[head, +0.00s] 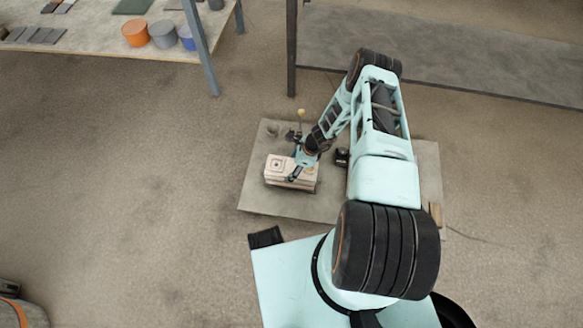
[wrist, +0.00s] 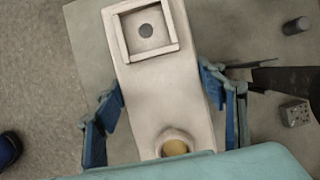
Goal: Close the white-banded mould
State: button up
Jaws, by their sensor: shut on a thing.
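A pale, boxy mould piece (head: 279,166) sits at the left part of a grey slab in the head view. In the wrist view the pale mould piece (wrist: 160,88) has a raised square frame with a dark round hole at its far end, and a round cup with a tan inside at its near end. My gripper (wrist: 166,112) is shut on it, with blue fingers along both long sides. In the head view my gripper (head: 298,168) comes down over its right part. A layered lower edge shows, but I cannot tell whether the piece rests on another half. No white band is clear.
The grey slab (head: 420,160) has bare room around the mould. A round tan knob (head: 301,112) stands behind my gripper. A small dark object (head: 342,157) is to its right. The wrist view shows a dark cylinder (wrist: 296,25) and a speckled block (wrist: 295,113) at right.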

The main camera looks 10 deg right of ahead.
jog(key=shift+w+f+b, duration=0.1)
jog(key=shift+f+b, duration=0.4)
jog(key=shift+b, duration=0.2)
dwell(0.8)
jog(key=o, duration=1.9)
jog(key=shift+o, duration=1.1)
jog(key=shift+f, duration=0.1)
jog(key=v, duration=1.2)
